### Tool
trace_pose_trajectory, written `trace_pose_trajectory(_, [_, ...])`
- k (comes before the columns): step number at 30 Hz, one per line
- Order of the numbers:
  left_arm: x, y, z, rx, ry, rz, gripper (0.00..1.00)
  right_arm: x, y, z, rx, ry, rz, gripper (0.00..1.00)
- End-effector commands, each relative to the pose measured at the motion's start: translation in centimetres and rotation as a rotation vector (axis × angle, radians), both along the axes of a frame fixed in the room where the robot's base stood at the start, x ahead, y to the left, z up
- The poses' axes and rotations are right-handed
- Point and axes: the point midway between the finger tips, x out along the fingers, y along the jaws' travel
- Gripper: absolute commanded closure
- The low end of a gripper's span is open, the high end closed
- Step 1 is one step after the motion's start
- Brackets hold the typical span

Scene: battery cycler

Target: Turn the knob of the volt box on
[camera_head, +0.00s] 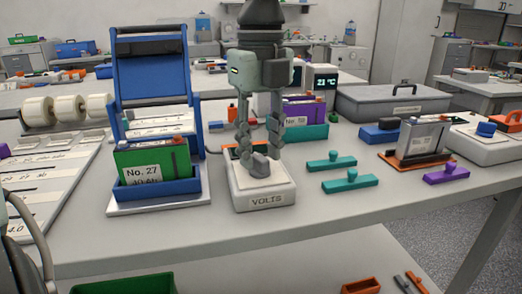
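The volt box (264,199) is a pale grey block labelled "VOLTS" on the table near its front edge. Its grey knob (260,168) stands on top. My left gripper (261,152) points straight down from above. Its two fingers are spread apart, with the tips low over the box on either side of the knob. A gap shows between the fingers above the knob; whether the tips touch the knob I cannot tell. The fingers partly hide the top of the box. My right gripper is not in view.
A blue holder (160,190) with a green "No. 27" battery stands close to the left. Teal clamps (350,182) and a grey cell in an orange holder (415,158) lie to the right. The table's front edge (330,228) is clear.

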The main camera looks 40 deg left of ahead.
Motion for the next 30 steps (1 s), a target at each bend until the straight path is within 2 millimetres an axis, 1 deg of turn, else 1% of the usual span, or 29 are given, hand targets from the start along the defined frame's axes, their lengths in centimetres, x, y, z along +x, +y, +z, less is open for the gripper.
trace_pose_trajectory(1, [-0.03,-0.03,-0.48,-0.002,0.002,-0.001,0.64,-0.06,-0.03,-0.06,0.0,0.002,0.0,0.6])
trace_pose_trajectory(4, [-0.03,-0.02,-0.98,0.0,0.0,0.0,0.64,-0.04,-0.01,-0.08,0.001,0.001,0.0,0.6])
trace_pose_trajectory(11, [-0.01,-0.03,-1.09,0.0,-0.001,0.0,0.64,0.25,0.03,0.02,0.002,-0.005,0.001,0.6])
trace_pose_trajectory(12, [-0.01,-0.02,-1.09,0.0,-0.001,0.0,0.65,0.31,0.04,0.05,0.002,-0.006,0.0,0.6])
trace_pose_trajectory(18, [-0.01,-0.02,-1.07,0.0,-0.001,0.0,0.9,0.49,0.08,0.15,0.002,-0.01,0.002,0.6])
trace_pose_trajectory(21, [-0.01,-0.02,-1.06,0.0,-0.001,0.0,1.0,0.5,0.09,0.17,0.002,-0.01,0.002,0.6])
trace_pose_trajectory(30, [0.0,-0.02,-1.12,0.0,-0.001,-0.015,1.0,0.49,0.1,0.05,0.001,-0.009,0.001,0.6])
